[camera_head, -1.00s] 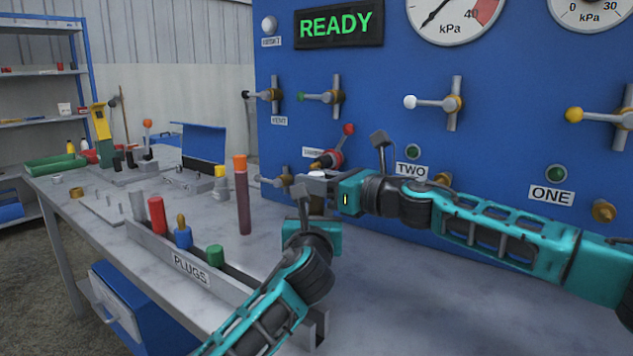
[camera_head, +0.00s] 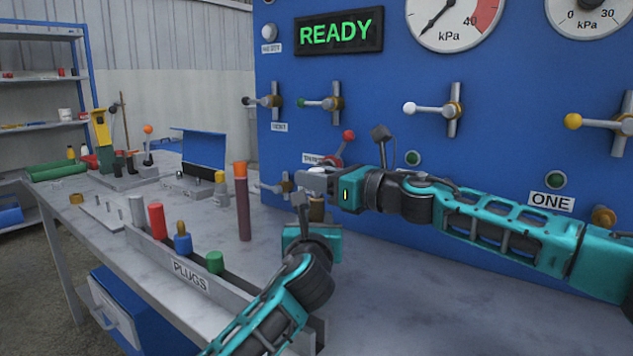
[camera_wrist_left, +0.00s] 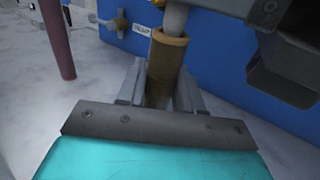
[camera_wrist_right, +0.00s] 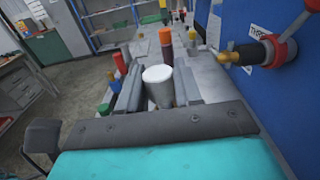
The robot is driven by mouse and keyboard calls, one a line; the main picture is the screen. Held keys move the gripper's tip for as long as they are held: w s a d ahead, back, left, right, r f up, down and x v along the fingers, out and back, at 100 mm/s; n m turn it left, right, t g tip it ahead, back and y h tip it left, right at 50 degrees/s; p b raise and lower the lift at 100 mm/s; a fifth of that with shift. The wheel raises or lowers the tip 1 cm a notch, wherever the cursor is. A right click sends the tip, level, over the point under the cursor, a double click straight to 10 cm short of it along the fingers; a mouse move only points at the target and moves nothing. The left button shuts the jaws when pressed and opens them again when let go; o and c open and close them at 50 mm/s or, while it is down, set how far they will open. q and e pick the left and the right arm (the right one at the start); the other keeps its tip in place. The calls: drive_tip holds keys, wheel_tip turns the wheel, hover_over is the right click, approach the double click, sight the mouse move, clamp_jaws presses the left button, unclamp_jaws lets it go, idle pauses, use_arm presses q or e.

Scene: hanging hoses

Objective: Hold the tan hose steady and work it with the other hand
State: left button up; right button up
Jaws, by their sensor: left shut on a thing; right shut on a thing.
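The tan hose (camera_wrist_left: 168,55) stands upright as a short brown-tan tube in the left wrist view. My left gripper (camera_wrist_left: 160,88) is shut on it from below; in the head view this gripper (camera_head: 301,212) is the lower one. A pale grey cylinder (camera_wrist_left: 175,15) rises from the hose's top. My right gripper (camera_head: 314,182) is directly above, shut on the pale cylinder, whose white round top (camera_wrist_right: 158,74) shows between its fingers in the right wrist view. How deep the cylinder sits in the hose is hidden.
The blue panel (camera_head: 390,85) with valve handles is close behind both grippers. A maroon post with an orange top (camera_head: 242,200) stands to the left. The plugs rack (camera_head: 191,275) holds several coloured plugs. The bench at the front right is clear.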

sight(317, 170)
drive_tip(key=shift+r, duration=1.85)
drive_tip(key=shift+r, duration=0.1)
drive_tip(key=shift+r, duration=1.45)
use_arm(q)
drive_tip(key=o, duration=1.1)
drive_tip(key=shift+o, duration=0.2)
